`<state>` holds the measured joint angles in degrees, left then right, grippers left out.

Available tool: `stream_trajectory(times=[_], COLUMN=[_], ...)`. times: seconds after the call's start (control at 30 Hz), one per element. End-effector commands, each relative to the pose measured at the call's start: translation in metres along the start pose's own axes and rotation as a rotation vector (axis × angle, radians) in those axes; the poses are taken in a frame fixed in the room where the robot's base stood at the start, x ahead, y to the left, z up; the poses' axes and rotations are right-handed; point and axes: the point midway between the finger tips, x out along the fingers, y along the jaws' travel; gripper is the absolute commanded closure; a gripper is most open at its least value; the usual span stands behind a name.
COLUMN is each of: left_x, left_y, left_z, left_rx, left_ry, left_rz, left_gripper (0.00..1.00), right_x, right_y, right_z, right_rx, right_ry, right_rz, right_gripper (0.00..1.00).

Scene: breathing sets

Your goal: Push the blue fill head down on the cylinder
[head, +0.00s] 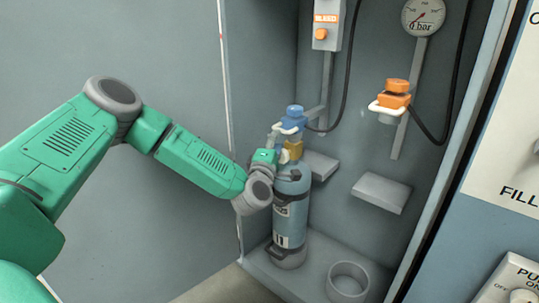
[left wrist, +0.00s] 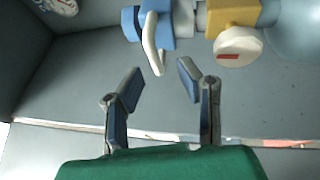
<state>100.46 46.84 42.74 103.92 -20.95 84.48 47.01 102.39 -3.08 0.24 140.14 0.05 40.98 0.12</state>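The blue fill head (head: 294,112) with its white lever (head: 289,129) is at the top of the cylinder, above the brass valve (head: 295,150). The blue-grey cylinder (head: 291,212) stands upright in the left bay of the cabinet. My left gripper (head: 279,146) is beside the valve and fill head, partly hiding them. In the left wrist view its fingers (left wrist: 160,79) are apart and empty, with the fill head (left wrist: 150,22) and brass valve (left wrist: 233,12) beyond them. Whether the fill head is fully seated is hard to tell. My right gripper is not in view.
An orange fill head (head: 395,93) hangs on the right over a grey shelf (head: 381,192). An empty round holder (head: 347,280) is on the cabinet floor, right of the cylinder. A BLEED box (head: 327,25) and a gauge (head: 423,15) are above. Black hoses hang down the back.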

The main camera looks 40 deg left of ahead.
Motion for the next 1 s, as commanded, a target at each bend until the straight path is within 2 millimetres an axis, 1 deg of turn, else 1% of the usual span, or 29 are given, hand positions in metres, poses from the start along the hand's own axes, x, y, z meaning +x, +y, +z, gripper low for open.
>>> stream_trajectory(times=[0.03, 0.2, 0.3, 0.4, 0.57, 1.0], left_x=[-0.012, -0.045, -0.059, -0.067, -0.071, -0.070], left_y=[-0.001, -0.003, -0.004, -0.003, -0.003, -0.004], left_z=[-0.002, -0.005, -0.006, -0.006, -0.006, -0.007], left_rx=[0.000, -0.001, -0.001, -0.001, 0.000, -0.001], left_ry=[0.001, 0.004, 0.004, 0.005, 0.005, 0.006], left_rz=[-0.004, -0.005, -0.004, -0.003, -0.002, -0.003], left_gripper=[0.68, 0.68, 0.68, 0.68, 0.68, 0.68], right_x=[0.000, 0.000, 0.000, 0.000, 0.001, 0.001], right_y=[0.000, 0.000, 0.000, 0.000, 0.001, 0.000], right_z=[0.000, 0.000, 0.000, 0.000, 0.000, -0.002], right_rx=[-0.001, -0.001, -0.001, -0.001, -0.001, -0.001], right_ry=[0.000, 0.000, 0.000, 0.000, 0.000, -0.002], right_rz=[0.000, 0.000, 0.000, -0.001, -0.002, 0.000], right_gripper=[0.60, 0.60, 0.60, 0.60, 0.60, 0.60])
